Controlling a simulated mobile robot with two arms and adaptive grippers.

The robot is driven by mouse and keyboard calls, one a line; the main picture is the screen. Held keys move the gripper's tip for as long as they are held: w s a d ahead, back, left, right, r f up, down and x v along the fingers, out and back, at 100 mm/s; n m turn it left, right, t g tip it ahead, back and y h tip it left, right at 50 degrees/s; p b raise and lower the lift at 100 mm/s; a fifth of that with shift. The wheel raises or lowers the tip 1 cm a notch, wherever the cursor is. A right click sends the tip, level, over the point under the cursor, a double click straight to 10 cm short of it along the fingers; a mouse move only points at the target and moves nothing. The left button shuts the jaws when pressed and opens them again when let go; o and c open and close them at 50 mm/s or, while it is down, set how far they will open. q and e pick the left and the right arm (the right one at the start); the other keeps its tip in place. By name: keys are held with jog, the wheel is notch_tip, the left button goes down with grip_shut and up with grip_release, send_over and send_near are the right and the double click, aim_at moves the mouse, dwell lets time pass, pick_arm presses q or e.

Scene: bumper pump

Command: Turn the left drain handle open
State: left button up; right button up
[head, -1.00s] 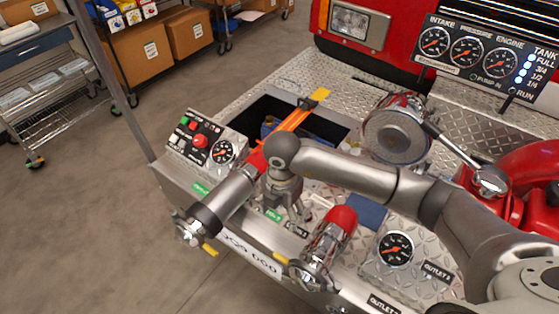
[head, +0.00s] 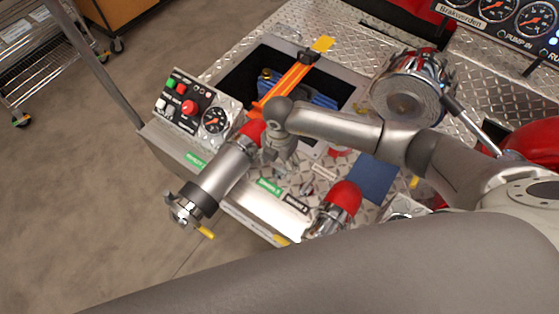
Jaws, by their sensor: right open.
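My right gripper (head: 281,163) points down at the bumper deck, open, between the left outlet pipe and the right one. Its fingers are just behind a green label (head: 269,187) on the front of the deck. The left drain handle is not clearly visible; the gripper seems to cover that spot, and I cannot tell whether the fingers touch it. A small silver handle (head: 324,172) shows to the right of the gripper, behind a black label (head: 296,203). My left gripper is not in view.
The left outlet pipe (head: 222,177) has a yellow lever (head: 206,232) at its end. A red-topped outlet (head: 341,200) stands right of the gripper. Behind are an open bin (head: 250,68) with an orange strap (head: 290,82) and a control box (head: 196,110).

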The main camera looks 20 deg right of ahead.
jog(key=shift+f, duration=0.9)
jog(key=shift+c, duration=1.5)
jog(key=c, duration=0.4)
jog(key=shift+c, duration=0.2)
jog(key=shift+n+b, duration=0.3)
jog(key=shift+n, duration=0.2)
jog(key=n+b, duration=0.2)
jog(key=n, duration=0.1)
jog(key=shift+w+f, duration=0.1)
jog(key=n+b, duration=0.2)
jog(key=n, duration=0.1)
jog(key=shift+n+b, duration=0.35)
jog(key=shift+n, duration=0.05)
jog(key=n+b, duration=0.5)
jog(key=n, duration=0.1)
pick_arm(q)
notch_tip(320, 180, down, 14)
jog(key=b, duration=0.4)
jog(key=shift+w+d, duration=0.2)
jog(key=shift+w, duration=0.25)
pick_arm(e)
jog(key=shift+n, duration=2.1)
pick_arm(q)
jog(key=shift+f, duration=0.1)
pick_arm(e)
jog(key=shift+r, duration=0.2)
